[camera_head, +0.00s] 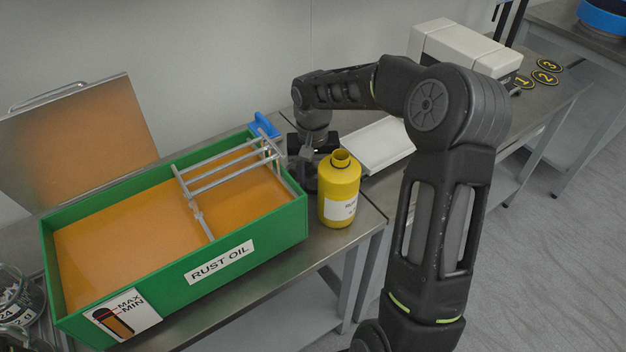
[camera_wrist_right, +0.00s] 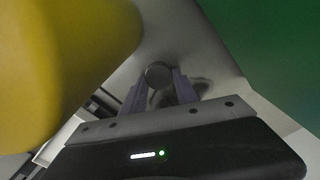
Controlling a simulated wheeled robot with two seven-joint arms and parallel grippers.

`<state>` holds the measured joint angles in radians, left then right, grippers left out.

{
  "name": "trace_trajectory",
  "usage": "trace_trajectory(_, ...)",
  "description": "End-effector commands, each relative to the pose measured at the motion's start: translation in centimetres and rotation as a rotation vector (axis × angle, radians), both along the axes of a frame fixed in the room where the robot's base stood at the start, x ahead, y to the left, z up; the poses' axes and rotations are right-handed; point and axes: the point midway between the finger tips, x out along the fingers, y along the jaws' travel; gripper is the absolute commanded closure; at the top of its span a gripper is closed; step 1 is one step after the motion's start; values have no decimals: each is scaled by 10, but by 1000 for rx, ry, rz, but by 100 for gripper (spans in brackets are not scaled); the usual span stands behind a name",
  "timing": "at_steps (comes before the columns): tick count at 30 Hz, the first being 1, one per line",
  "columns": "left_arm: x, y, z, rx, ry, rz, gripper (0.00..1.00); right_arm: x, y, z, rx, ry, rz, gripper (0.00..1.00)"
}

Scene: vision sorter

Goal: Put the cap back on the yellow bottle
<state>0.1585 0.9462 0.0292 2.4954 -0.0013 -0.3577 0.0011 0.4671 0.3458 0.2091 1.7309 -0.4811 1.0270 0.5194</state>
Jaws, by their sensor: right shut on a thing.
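The yellow bottle (camera_head: 339,190) stands upright near the bench's front edge, with its neck open and no cap on it. In the right wrist view the yellow bottle (camera_wrist_right: 55,65) fills the left side, close by. My right gripper (camera_head: 304,168) is low beside and behind the bottle, between it and the green tank. In the right wrist view its fingers (camera_wrist_right: 158,92) are shut on a small dark grey round thing, which looks like the cap (camera_wrist_right: 158,75). The cap is not clearly visible in the head view.
The green tank (camera_head: 250,247) labelled RUST OIL holds orange liquid, with a metal rack (camera_head: 230,172) across it. A blue piece (camera_head: 264,126) sits at its back corner. A white tray (camera_head: 374,146) and a white machine (camera_head: 463,47) stand further right.

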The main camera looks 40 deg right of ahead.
Motion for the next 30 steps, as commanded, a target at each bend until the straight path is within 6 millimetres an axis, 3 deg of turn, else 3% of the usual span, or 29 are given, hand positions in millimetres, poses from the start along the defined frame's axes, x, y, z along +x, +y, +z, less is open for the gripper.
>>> trace_trajectory(5, 0, 0, 0, 0, 0, 0, 43, 1, 0, 10, -2, -1, 0, 100)
trace_trajectory(11, 0, 0, -1, 0, 0, 0, 43, 1, 0, 36, -2, -5, -1, 100)
trace_trajectory(25, 0, 0, 2, 0, 0, 0, 43, 1, 0, 150, 0, -4, 1, 100)
trace_trajectory(27, 0, 0, 17, 0, 1, 0, 43, 0, 0, 168, 0, -1, 0, 100)
trace_trajectory(30, 0, 0, 25, 0, 1, 0, 43, 0, 0, 176, -1, -1, 0, 100)
